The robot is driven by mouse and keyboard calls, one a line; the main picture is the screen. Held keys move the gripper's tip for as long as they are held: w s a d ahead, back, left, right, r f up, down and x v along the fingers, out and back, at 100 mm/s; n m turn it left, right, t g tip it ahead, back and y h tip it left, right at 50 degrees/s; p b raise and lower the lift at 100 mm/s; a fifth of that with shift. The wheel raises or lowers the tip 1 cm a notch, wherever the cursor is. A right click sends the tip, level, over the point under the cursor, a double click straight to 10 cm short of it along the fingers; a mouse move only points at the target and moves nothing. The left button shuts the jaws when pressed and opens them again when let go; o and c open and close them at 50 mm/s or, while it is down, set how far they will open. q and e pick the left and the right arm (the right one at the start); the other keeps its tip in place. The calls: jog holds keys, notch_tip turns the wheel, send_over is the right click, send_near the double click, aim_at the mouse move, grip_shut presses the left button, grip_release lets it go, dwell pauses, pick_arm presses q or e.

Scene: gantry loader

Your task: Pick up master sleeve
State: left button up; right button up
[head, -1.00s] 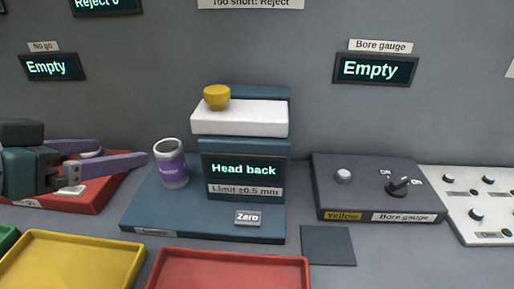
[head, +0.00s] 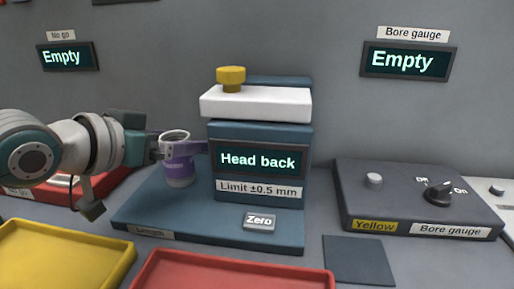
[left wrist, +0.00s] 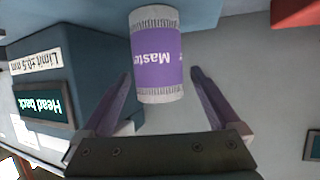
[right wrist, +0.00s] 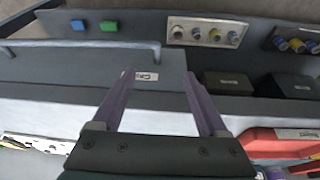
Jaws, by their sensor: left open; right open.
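The master sleeve (head: 179,172) is a metal cylinder with a purple label. It stands upright on the left part of the blue length gauge base (head: 150,211). It also shows in the left wrist view (left wrist: 157,70), its label reading "Maste…". My left gripper (head: 174,148) is open, with its purple fingers at the sleeve's upper part. In the left wrist view the near end of the sleeve lies between the open fingers (left wrist: 160,74), with a gap on both sides. My right gripper (right wrist: 158,74) is open and empty, away from the sleeve.
The gauge's display block (head: 258,158), reading "Head back", stands close to the right of the sleeve. A yellow tray (head: 125,252) and a red tray (head: 240,270) lie in front. The bore gauge box (head: 410,190) is at right. A handled grey unit (right wrist: 90,75) is under my right gripper.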

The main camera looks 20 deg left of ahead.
pick_arm(q)
jog(key=shift+x, duration=1.1)
grip_shut()
jog(key=shift+r, duration=0.1)
